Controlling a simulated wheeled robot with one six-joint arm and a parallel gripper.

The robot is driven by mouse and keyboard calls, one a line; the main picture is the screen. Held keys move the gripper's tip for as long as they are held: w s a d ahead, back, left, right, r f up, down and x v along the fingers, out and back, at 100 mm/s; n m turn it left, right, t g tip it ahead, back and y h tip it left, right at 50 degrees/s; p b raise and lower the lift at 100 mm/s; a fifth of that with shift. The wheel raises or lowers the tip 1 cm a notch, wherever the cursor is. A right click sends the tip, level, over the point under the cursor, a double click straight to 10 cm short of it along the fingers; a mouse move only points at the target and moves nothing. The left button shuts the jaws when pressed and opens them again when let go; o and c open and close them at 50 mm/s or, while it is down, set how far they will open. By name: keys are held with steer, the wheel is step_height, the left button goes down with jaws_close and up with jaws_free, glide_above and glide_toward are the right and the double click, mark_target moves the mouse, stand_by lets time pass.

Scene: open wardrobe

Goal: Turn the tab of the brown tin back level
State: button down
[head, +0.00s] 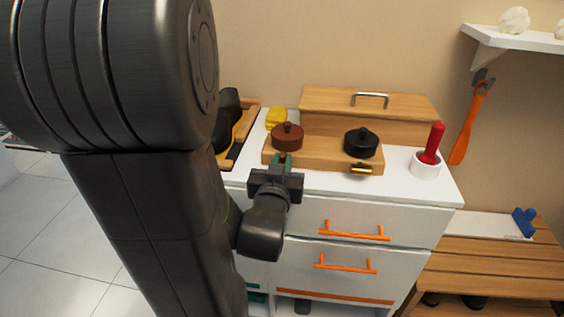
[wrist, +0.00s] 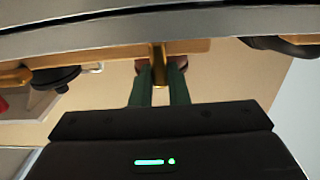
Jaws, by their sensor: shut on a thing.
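The brown tin (head: 287,138), dark reddish-brown with a knob on top, stands at the left of a wooden block (head: 325,153). My gripper (head: 282,161) is at the block's front edge, just below this tin. In the wrist view, which looks upside down, my green fingers (wrist: 158,82) are shut on a brass tab (wrist: 158,62) between them. The tab looks upright along the fingers. In the head view it is hidden behind my gripper. A little of the brown tin (wrist: 178,61) shows behind the fingers.
A black tin (head: 361,144) stands at the block's right, with its brass tab (head: 361,169) lying level below it. A white cup (head: 425,165) with a red-handled thing is further right. A yellow block (head: 276,118) and boots (head: 227,118) are at left. Orange drawer handles (head: 353,231) stick out below.

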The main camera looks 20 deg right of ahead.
steer(key=shift+n, duration=0.3)
steer(key=n+b, duration=0.2)
steer(key=n, duration=0.1)
steer(key=shift+w+a+f+n, duration=0.1)
steer(key=shift+w+a+n, duration=0.1)
steer(key=shift+n, duration=0.1)
steer(key=n, duration=0.2)
steer(key=n+b, duration=0.1)
steer(key=n, duration=0.1)
steer(key=shift+a+f+n, duration=0.1)
steer(key=shift+a+n, duration=0.1)
steer(key=shift+n, duration=0.1)
steer(key=n, duration=0.4)
steer(key=shift+w+a+f+b, duration=0.1)
steer(key=shift+w+f+b, duration=0.1)
steer(key=shift+b, duration=0.15)
steer(key=shift+f+n, duration=0.15)
steer(key=shift+n, duration=1.1)
steer(key=shift+f+n, duration=0.1)
steer(key=shift+n, duration=1.15)
steer(key=c, duration=1.4)
jaws_free()
